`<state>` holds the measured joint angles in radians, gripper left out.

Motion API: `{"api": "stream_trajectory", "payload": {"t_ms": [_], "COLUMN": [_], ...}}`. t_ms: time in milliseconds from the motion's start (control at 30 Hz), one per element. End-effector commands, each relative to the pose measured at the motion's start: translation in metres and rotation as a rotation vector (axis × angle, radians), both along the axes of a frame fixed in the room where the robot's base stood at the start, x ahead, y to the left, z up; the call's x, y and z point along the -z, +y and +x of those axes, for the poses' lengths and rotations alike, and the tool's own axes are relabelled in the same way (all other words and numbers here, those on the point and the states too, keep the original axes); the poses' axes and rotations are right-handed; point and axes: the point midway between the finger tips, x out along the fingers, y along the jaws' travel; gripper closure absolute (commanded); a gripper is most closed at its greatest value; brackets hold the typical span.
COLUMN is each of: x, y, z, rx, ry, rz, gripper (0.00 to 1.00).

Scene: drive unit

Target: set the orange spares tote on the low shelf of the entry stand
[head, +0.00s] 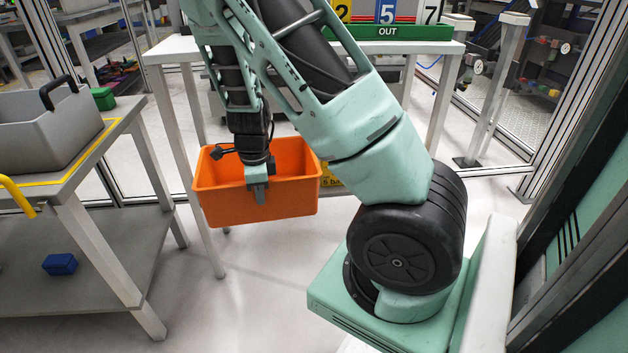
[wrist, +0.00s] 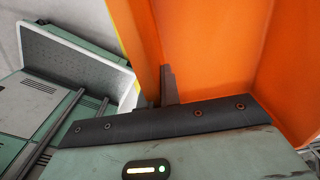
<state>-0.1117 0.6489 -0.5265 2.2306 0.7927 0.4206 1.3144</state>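The orange tote (head: 292,200) hangs in the air near the middle of the head view, roughly level and in front of a white table. My gripper (head: 258,188) points down and is shut on the tote's near wall, with one finger outside it. In the wrist view the tote's orange wall (wrist: 215,45) rises between the gripper's dark fingers (wrist: 160,90). A grey stand at the left has a low shelf (head: 110,270); no label shows which stand is the entry stand. The tote's floor is mostly hidden.
The stand's leg (head: 110,260) borders the shelf. A green OUT tray (head: 400,32) sits on the white table (head: 175,50).

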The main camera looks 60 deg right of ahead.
Motion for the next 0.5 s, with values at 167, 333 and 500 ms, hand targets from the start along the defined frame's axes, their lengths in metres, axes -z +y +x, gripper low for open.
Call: {"api": "stream_trajectory", "payload": {"t_ms": [167, 333, 500], "x": [0.006, 0.006, 0.007], "y": [-0.006, -0.024, -0.052], "z": [0.004, 0.019, 0.042], "rx": [0.056, 0.063, 0.063], "ry": [-0.007, -0.008, -0.008], "rz": [-0.005, -0.006, -0.007], "gripper": [1.0, 1.0, 1.0]}}
